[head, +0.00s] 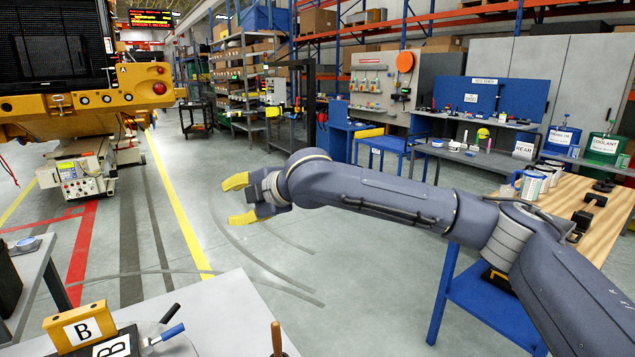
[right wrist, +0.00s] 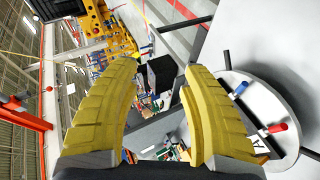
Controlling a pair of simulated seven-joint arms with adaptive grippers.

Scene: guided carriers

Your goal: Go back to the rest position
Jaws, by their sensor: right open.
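My right gripper (head: 240,198) is in the middle of the head view, with its two yellow fingers apart and pointing left. It hangs in the air over the floor, beyond the grey table at the bottom, and touches nothing. In the right wrist view the same gripper (right wrist: 160,100) shows both yellow fingers spread, with nothing held between them. My right arm reaches in from the lower right. My left gripper is in neither view.
A grey table (head: 225,310) at the bottom holds a yellow block marked B (head: 80,327) and tools with blue and black handles. A wooden-topped bench (head: 590,205) stands at right under my arm. A yellow carrier (head: 95,105) stands at left. Open floor lies between.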

